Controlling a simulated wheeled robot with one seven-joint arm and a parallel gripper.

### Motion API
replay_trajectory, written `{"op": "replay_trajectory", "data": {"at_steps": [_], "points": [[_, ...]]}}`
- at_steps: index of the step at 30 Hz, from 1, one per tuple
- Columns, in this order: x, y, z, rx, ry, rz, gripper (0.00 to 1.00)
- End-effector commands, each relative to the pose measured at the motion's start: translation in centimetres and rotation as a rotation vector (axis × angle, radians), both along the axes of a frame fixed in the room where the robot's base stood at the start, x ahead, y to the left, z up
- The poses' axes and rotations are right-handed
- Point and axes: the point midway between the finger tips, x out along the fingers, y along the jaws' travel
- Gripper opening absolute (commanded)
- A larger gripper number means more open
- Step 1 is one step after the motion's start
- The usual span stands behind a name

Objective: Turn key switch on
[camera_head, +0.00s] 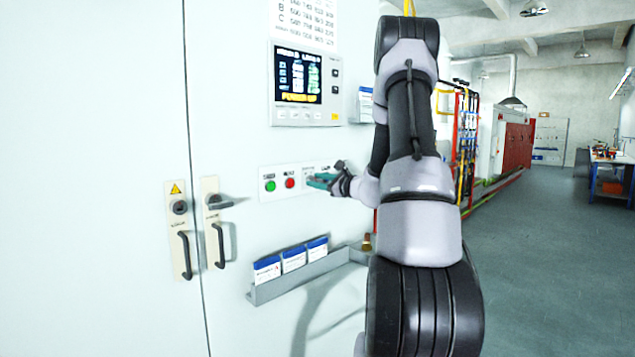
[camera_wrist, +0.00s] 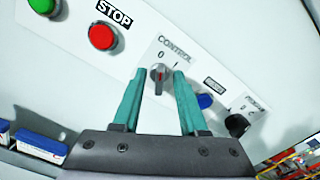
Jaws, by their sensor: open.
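The key switch (camera_wrist: 158,78), a small metal knob with a red mark, sits under the CONTROL label, with 0 and I marked above it, in the wrist view. My gripper (camera_wrist: 157,82) is open, with one green finger on each side of the switch; I cannot tell whether either finger touches it. The red mark looks roughly upright, nearer the 0. In the head view my gripper (camera_head: 322,181) is at the white button panel (camera_head: 262,196), and the switch is hidden behind it.
A red STOP button (camera_wrist: 102,36) and a green button (camera_wrist: 43,4) are left of the switch. A blue button (camera_wrist: 205,101) and a black knob (camera_wrist: 237,124) are to its right. Below the panel, a grey tray (camera_head: 300,282) holds boxes. A display (camera_head: 299,75) is above.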

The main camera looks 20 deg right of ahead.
Motion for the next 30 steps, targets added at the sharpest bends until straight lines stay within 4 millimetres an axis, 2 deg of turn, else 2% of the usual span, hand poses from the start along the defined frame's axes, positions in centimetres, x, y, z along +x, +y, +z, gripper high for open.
{"op": "replay_trajectory", "data": {"at_steps": [5,6,8,9,20,30], "points": [[0.0,0.01,0.0,0.0,0.0,0.0,0.42],[-0.01,0.0,0.0,0.0,0.0,0.0,0.27],[-0.01,0.0,0.0,0.0,0.0,0.0,0.04],[-0.02,0.01,-0.01,0.0,0.0,0.001,0.0],[-0.03,0.0,-0.02,0.023,0.009,0.001,0.0],[0.01,-0.05,0.02,0.211,0.078,0.002,0.0]]}}
